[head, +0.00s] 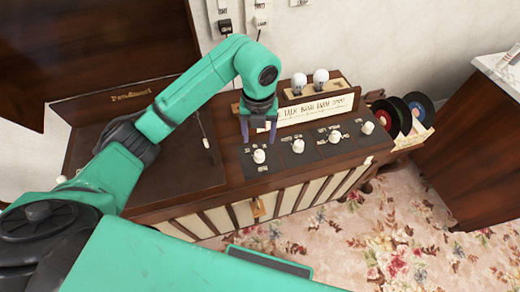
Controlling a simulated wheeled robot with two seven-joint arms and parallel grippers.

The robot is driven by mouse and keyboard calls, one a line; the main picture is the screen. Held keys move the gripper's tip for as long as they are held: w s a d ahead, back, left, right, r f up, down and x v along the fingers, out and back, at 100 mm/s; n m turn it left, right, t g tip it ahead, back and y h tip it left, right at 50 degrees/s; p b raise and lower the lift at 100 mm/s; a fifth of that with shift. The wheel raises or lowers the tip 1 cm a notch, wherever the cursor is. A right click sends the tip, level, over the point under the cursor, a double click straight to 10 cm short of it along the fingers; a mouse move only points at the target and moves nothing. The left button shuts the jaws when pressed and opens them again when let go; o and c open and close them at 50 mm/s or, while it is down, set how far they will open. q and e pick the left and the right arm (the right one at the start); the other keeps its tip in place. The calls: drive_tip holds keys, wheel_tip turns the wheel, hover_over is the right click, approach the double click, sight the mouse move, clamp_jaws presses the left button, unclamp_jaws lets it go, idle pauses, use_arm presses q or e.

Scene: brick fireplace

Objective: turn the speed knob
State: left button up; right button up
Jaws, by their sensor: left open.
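The wooden record-player cabinet has a dark control panel (278,158) with a row of several white knobs. The leftmost knob (259,156) stands nearest my left gripper; others are a second knob (298,146), a third knob (334,137) and a fourth knob (367,128). The labels are too small to read, so I cannot tell which is the speed knob. My left gripper (258,130) is open and points down, just behind the leftmost knob in the picture. A small pale thing shows between its fingers; I cannot tell what it is. My right gripper is out of view.
A raised lid (110,40) stands at the left, behind the turntable deck (165,160). Two bulbs (320,77) and a lettered sign (315,108) stand behind the knobs. Records (420,106) lean at the right. Flowered carpet (400,235) lies in front.

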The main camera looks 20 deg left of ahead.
sight(259, 154)
use_arm(q)
drive_tip(key=f, duration=0.9)
drive_tip(key=shift+w+f, duration=0.2)
drive_tip(key=shift+f, duration=0.15)
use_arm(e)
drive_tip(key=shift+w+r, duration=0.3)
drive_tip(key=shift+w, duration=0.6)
use_arm(q)
clamp_jaws()
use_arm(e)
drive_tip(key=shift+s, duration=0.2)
